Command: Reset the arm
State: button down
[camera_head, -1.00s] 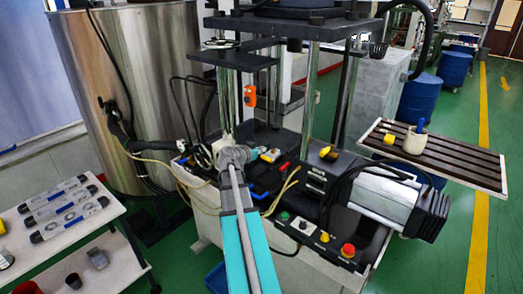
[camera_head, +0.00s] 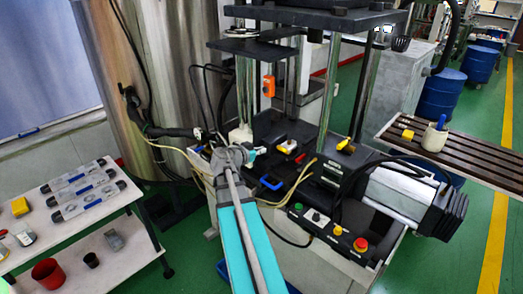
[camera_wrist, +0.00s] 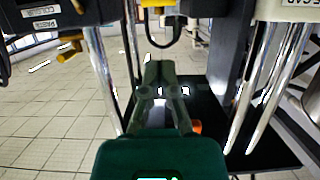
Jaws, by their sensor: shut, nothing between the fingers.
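My arm reaches forward from the bottom of the head view to the press machine (camera_head: 345,203). In that view the gripper itself is hidden behind my wrist. In the wrist view my gripper (camera_wrist: 159,70) points away with its two dark green fingers together and nothing between them. It is among the machine's shiny upright posts (camera_wrist: 104,80), over a dark flat surface. I cannot tell whether it touches anything.
The control panel with a red button (camera_head: 360,244) is right of my arm. A slatted shelf (camera_head: 480,165) holds a white mug (camera_head: 434,138) and a yellow block (camera_head: 407,134). A white cart (camera_head: 120,215) with moulds stands left, and a steel tank (camera_head: 165,60) behind.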

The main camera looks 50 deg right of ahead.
dwell(0.5)
jog(key=w+a+f+n+t+y, duration=0.15)
jog(key=a+f+n+y, duration=0.25)
jog(key=a, duration=0.8)
jog(key=w+a+f+n+y, duration=0.3)
jog(key=a+f+n, duration=0.15)
jog(key=a, duration=0.75)
jog(key=w+a+f+n+t+y, duration=0.1)
jog(key=w+a+f+n+y, duration=0.3)
jog(key=a, duration=0.9)
jog(key=s+a+n+y, duration=0.2)
jog(key=a+n, duration=0.1)
jog(key=a, duration=0.3)
jog(key=s+a+n+g+y, duration=0.1)
jog(key=s+a+n, duration=0.1)
jog(key=a, duration=0.5)
jog(key=shift+a+f+n+y, duration=0.15)
jog(key=shift+f+n+y, duration=0.3)
jog(key=shift+n, duration=0.2)
jog(key=shift+g, duration=0.25)
